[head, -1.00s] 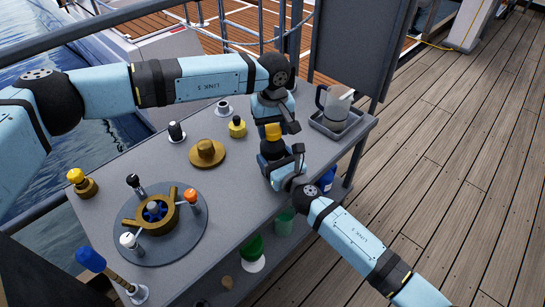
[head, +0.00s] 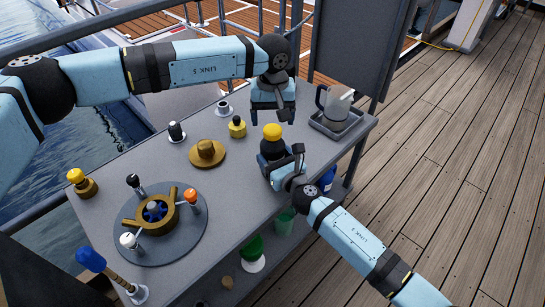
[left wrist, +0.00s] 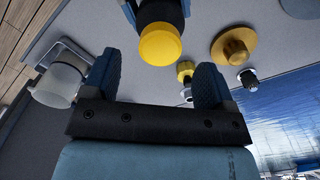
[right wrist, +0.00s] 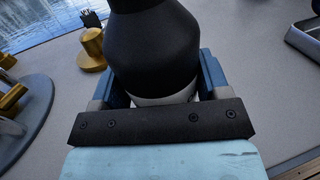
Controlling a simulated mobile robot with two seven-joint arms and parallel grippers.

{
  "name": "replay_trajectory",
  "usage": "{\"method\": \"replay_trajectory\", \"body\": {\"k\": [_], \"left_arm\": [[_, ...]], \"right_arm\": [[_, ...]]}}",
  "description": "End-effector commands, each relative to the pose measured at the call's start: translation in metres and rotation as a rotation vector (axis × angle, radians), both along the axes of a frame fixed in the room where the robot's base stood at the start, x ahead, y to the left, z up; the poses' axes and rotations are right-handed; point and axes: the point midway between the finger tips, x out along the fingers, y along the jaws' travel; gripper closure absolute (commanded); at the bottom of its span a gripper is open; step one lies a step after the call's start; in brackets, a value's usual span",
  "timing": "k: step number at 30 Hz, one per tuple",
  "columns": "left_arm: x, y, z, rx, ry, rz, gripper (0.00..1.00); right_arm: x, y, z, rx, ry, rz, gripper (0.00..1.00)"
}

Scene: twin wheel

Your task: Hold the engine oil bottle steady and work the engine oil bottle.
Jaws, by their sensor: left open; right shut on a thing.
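The engine oil bottle is a dark bottle (head: 270,149) with a yellow cap (head: 272,131), upright near the right part of the grey table. My right gripper (head: 283,168) is shut around its lower body. In the right wrist view the dark bottle (right wrist: 153,45) fills the space between the fingers, with a pale band low down; its cap is out of that view. My left gripper (head: 271,118) is open and empty, just above and behind the cap. In the left wrist view the yellow cap (left wrist: 160,44) shows beyond the open fingers, apart from them.
A clear pitcher (head: 336,103) stands in a grey tray (head: 350,131) to the right. A small yellow-topped bottle (head: 237,127), a brass hat-shaped piece (head: 207,154) and a white cup (head: 223,107) stand to the left. A brass wheel (head: 157,212) sits on a round plate at front left.

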Motion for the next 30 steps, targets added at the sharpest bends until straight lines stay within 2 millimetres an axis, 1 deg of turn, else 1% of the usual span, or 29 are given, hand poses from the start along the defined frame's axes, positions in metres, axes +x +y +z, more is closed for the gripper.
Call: {"method": "replay_trajectory", "body": {"k": [1, 3, 6, 10, 15, 24, 25, 28, 30], "left_arm": [[0.001, 0.0, 0.013, 0.0, -0.004, 0.0, 0.21], [0.0, 0.0, 0.028, -0.001, -0.003, -0.001, 0.21], [0.001, 0.0, 0.048, -0.001, -0.003, -0.001, 0.21], [0.0, 0.0, 0.067, 0.0, -0.002, 0.0, 0.21], [0.0, 0.001, 0.08, 0.001, -0.001, 0.0, 0.21], [0.0, 0.001, 0.081, 0.001, 0.0, -0.001, 0.21], [0.0, 0.001, 0.081, 0.001, 0.0, -0.001, 0.21], [0.0, 0.0, 0.081, 0.001, 0.0, -0.001, 0.21], [0.0, 0.0, 0.081, 0.001, 0.0, -0.001, 0.21]], "right_arm": [[0.0, 0.0, 0.0, 0.0, 0.001, -0.001, 0.97], [0.0, 0.0, 0.0, 0.0, 0.001, -0.001, 0.97], [0.0, 0.0, -0.001, 0.0, 0.001, -0.001, 0.97], [0.0, 0.0, 0.0, 0.0, 0.0, -0.001, 0.97], [0.0, 0.0, 0.0, 0.0, 0.0, -0.001, 0.97], [0.0, 0.0, 0.0, -0.001, 0.0, -0.001, 0.97], [0.0, 0.0, 0.0, -0.001, 0.0, -0.001, 0.24], [0.0, 0.0, 0.0, 0.0, 0.0, -0.001, 0.01], [0.0, 0.0, 0.0, 0.0, 0.0, 0.0, 0.01]]}}
